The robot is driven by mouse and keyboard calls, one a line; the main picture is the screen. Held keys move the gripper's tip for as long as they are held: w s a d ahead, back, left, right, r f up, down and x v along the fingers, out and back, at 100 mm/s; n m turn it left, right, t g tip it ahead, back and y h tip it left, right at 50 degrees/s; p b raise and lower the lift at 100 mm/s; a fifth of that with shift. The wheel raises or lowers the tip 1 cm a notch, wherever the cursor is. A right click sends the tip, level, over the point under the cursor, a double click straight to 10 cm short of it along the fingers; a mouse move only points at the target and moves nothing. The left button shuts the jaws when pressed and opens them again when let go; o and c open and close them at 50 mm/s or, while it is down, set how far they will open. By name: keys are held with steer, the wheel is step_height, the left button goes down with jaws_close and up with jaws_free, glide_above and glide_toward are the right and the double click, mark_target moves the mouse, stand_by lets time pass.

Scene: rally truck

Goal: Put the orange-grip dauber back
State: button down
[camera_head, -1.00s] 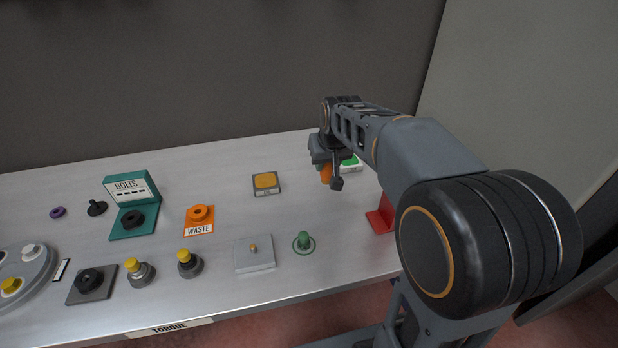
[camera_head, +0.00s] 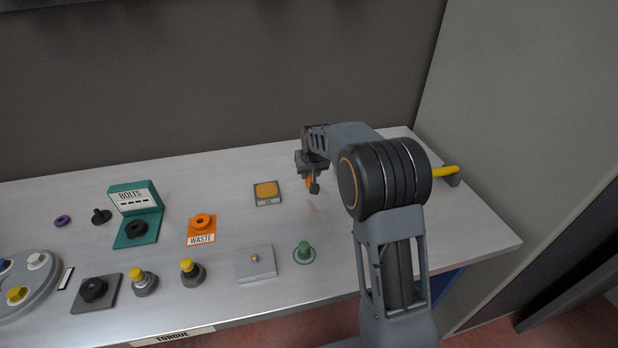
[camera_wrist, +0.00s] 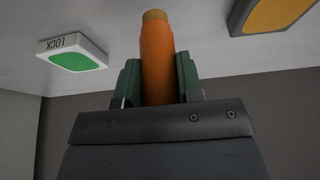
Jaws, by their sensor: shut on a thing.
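My gripper (camera_head: 311,184) is shut on the orange-grip dauber (camera_wrist: 158,62), which stands between the two green jaw pads in the wrist view. The dauber's end is a tan tip, at the top of that view. In the head view only a sliver of its orange grip (camera_head: 309,181) shows; the gripper and arm hide the rest. The gripper is over the right part of the bench, right of a square pad with an orange-yellow top (camera_head: 266,190). That pad also shows at the upper right of the wrist view (camera_wrist: 272,14).
A green pad marked LOCK (camera_wrist: 74,55) is at the wrist view's left. On the bench (camera_head: 440,215) are a green knobbed piece (camera_head: 303,252), a grey plate (camera_head: 255,263), the orange WASTE stand (camera_head: 201,230) and a teal BOLTS stand (camera_head: 136,215). A yellow handle (camera_head: 444,171) is right of my arm.

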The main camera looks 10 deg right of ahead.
mark_target(310, 178)
steer(key=shift+w+f, duration=0.2)
steer(key=shift+f, duration=1.3)
steer(key=c, duration=0.8)
jaws_free()
steer(key=shift+f, duration=0.15)
steer(key=b+v, duration=0.1)
steer(key=v, duration=1.1)
steer(key=shift+g, duration=0.4)
steer(key=s, duration=1.8)
steer(key=s+f+p, duration=0.1)
steer(key=s, duration=0.8)
steer(key=shift+s+a+f, duration=0.1)
steer(key=shift+s+a, duration=0.15)
